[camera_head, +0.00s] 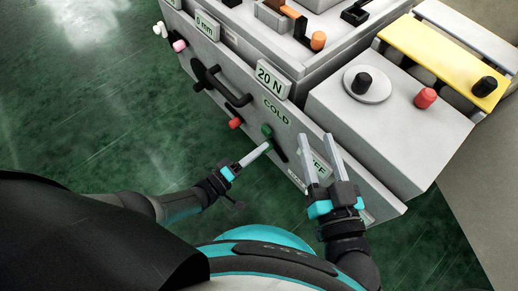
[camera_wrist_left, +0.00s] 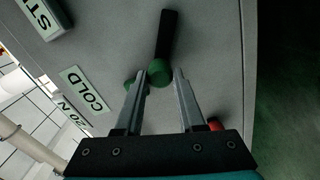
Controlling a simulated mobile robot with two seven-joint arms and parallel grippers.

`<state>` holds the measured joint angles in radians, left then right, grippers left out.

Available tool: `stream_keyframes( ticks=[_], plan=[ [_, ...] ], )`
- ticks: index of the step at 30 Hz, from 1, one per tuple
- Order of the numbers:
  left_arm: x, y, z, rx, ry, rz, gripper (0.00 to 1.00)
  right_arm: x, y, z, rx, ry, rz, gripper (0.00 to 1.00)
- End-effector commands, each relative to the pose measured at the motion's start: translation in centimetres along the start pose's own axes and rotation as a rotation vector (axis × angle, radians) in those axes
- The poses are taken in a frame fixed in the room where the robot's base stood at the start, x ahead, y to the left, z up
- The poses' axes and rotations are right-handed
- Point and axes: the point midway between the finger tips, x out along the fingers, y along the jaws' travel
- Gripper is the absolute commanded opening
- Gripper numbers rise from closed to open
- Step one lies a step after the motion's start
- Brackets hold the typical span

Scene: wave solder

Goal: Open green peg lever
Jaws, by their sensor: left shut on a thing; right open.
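The green peg lever (camera_head: 267,131) is on the grey front panel below the COLD label (camera_head: 277,112), with a dark bar beside it. In the left wrist view, a green round end (camera_wrist_left: 160,73) sits on a black bar (camera_wrist_left: 166,35); a second green piece is partly behind the left finger. My left gripper (camera_head: 267,146) is at the lever, its fingers shut on the green end, which shows between the fingertips in the wrist view (camera_wrist_left: 163,76). My right gripper (camera_head: 315,138) is open and empty, in front of the panel to the right of the lever.
A red knob (camera_head: 236,123) is left of the lever, and a black handle (camera_head: 222,85) is farther left. A 20 N label (camera_head: 273,79) stands above. A box with a black knob on a round plate (camera_head: 368,86) and a red knob (camera_head: 425,98) stands at right. The green floor is clear.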

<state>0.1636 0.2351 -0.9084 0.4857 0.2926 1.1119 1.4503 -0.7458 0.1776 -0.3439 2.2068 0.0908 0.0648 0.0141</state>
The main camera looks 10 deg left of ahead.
Motion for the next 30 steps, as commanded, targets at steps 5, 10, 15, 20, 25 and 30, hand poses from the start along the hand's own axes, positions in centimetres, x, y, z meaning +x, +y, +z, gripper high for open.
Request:
stream_keyframes(
  ticks=[5, 10, 15, 20, 25, 30],
  plan=[
    [-0.10, -0.33, 0.07, -0.046, 0.001, -0.004, 0.00, 0.00, 0.00, 0.01, 0.000, 0.000, 0.000, 0.50],
    [-0.12, -0.48, 0.08, -0.070, 0.001, -0.004, 0.00, 0.00, 0.00, 0.02, 0.000, 0.000, 0.000, 0.50],
    [-0.13, -0.50, 0.11, -0.081, 0.001, -0.003, 0.00, -0.01, 0.00, 0.02, 0.000, 0.000, 0.000, 0.50],
    [-0.14, -0.51, 0.13, -0.082, 0.001, -0.003, 0.00, -0.01, 0.00, 0.02, 0.000, 0.000, 0.000, 0.50],
    [-0.14, -0.50, 0.15, -0.081, 0.001, -0.003, 0.00, -0.01, 0.00, 0.03, 0.000, 0.000, 0.000, 0.50],
    [-0.12, -0.49, 0.15, -0.080, 0.000, -0.003, 0.54, -0.01, 0.00, 0.02, 0.000, 0.000, 0.000, 0.50]
  ],
)
